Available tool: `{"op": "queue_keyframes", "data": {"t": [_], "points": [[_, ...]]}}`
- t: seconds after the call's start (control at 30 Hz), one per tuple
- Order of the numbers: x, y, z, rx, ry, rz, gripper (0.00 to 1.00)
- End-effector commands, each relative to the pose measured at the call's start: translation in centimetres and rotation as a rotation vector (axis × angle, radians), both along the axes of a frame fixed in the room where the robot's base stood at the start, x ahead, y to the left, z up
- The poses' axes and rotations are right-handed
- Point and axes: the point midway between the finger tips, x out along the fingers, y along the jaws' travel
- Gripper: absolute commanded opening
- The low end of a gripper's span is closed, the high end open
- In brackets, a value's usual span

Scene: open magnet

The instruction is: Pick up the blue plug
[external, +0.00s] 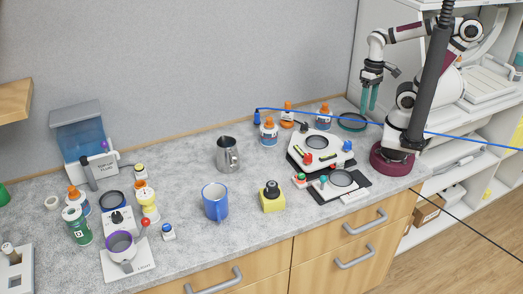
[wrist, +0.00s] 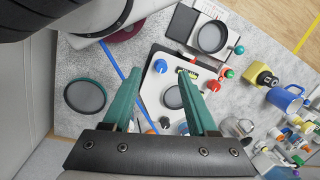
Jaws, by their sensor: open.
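The blue plug (external: 257,118) stands upright at the back of the counter in the external view, at the left end of a long blue cable (external: 310,110). In the wrist view the blue cable (wrist: 126,84) runs down behind my left finger, and I cannot make out the plug there. My gripper (external: 369,104) is open and empty, with green fingers pointing down, high at the right and well apart from the plug. In the wrist view my gripper (wrist: 160,72) is spread above a white device (wrist: 150,92).
The white device has blue (external: 347,145) and red knobs. A teal-rimmed dark disc (wrist: 85,95) lies beside it. A metal mug (external: 228,155), blue mug (external: 215,203) and yellow block (external: 271,198) stand farther forward.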

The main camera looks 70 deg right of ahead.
Motion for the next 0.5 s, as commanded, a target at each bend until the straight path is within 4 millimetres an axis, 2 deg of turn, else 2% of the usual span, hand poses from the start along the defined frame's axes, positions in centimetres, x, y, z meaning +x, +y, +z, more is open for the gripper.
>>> {"op": "queue_keyframes", "data": {"t": [0.03, 0.1, 0.37, 0.47, 0.5], "points": [[0.0, 0.0, 0.0, 0.0, 0.0, 0.0, 0.58], [0.0, 0.0, 0.0, 0.0, 0.0, 0.0, 0.49], [0.5, -0.2, 0.3, -0.011, 0.007, -0.003, 0.49], [3.9, -1.3, 2.0, -0.095, 0.05, -0.024, 0.49], [6.4, -1.9, 2.9, -0.157, 0.073, -0.044, 0.49]]}}
